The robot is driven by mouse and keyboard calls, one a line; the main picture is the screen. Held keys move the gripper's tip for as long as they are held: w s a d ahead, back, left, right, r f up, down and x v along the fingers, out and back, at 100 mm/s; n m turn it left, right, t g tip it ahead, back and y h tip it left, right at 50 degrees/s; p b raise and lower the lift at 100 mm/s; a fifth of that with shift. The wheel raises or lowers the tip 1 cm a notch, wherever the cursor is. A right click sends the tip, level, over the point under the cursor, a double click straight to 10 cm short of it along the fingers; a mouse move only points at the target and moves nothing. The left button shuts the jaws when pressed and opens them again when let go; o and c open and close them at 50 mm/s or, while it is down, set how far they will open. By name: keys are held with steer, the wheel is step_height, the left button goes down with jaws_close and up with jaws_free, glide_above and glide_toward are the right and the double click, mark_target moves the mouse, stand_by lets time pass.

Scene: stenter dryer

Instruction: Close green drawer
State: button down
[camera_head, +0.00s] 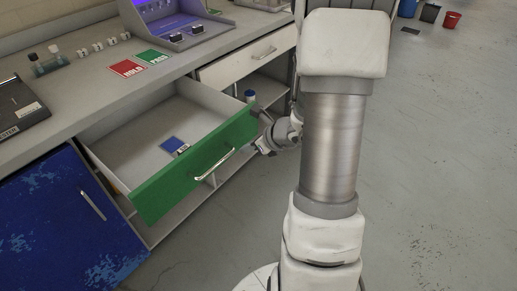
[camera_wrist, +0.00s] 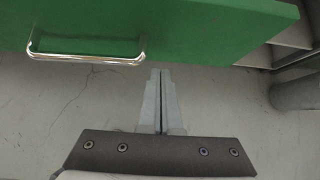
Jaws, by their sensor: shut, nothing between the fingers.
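The green drawer (camera_head: 196,164) is pulled well out of the counter, and its grey-white inside shows from above. A blue card (camera_head: 173,145) lies on the drawer floor. The drawer's metal handle (camera_head: 215,164) is on the green front; in the wrist view the green front (camera_wrist: 190,30) fills the top and the handle (camera_wrist: 85,58) is at the left. My gripper (camera_wrist: 160,72) is shut and empty, its fingertips just below the lower edge of the green front in the picture, right of the handle. I cannot tell whether they touch.
A blue cabinet door (camera_head: 65,220) is left of the drawer. A white drawer (camera_head: 250,57) is to the right, above an open shelf. Red and green cards (camera_head: 127,68) and a control console (camera_head: 175,22) are on the counter (camera_head: 90,85).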

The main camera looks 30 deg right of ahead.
mark_target(238, 141)
steer(key=shift+w+a+r, duration=0.1)
steer(key=shift+w+a, duration=0.2)
steer(key=shift+w, duration=0.5)
steer(key=shift+w+a+r, duration=0.1)
steer(key=shift+w+a, duration=0.2)
steer(key=shift+w, duration=0.45)
steer(key=shift+w, duration=0.1)
